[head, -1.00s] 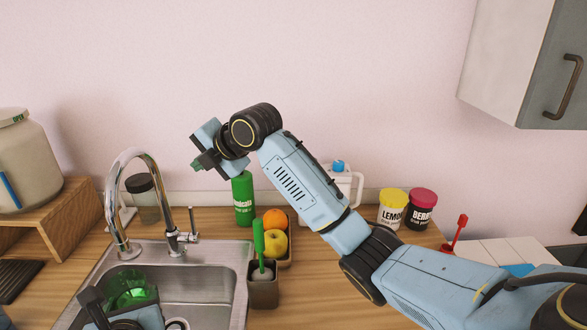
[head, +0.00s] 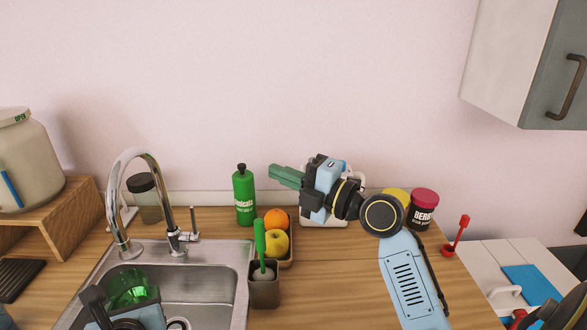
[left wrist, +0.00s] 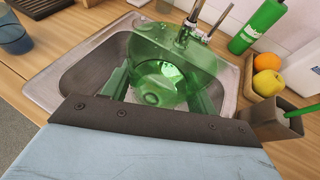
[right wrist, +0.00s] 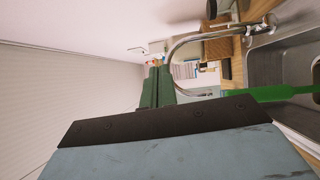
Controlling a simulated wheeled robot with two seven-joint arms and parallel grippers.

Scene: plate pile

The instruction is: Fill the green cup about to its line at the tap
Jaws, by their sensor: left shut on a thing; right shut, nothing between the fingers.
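The green see-through cup (head: 130,285) is in the left part of the sink, and it fills much of the left wrist view (left wrist: 165,60). My left gripper (left wrist: 160,97) is shut on the cup, a finger on each side. No water stream shows. I cannot make out the cup's line or its water level. The tap's lever (head: 191,230) stands at the spout's right. My right gripper (head: 274,173) is shut and empty, above the counter right of the green bottle, fingers pointing left.
The green bottle (head: 244,197) stands behind the sink. A tray holds an orange (head: 276,219) and a yellow apple (head: 275,243); a brush holder (head: 263,290) stands at the sink's right edge. A wooden stand (head: 65,215) is at left. Counter right of the brush is clear.

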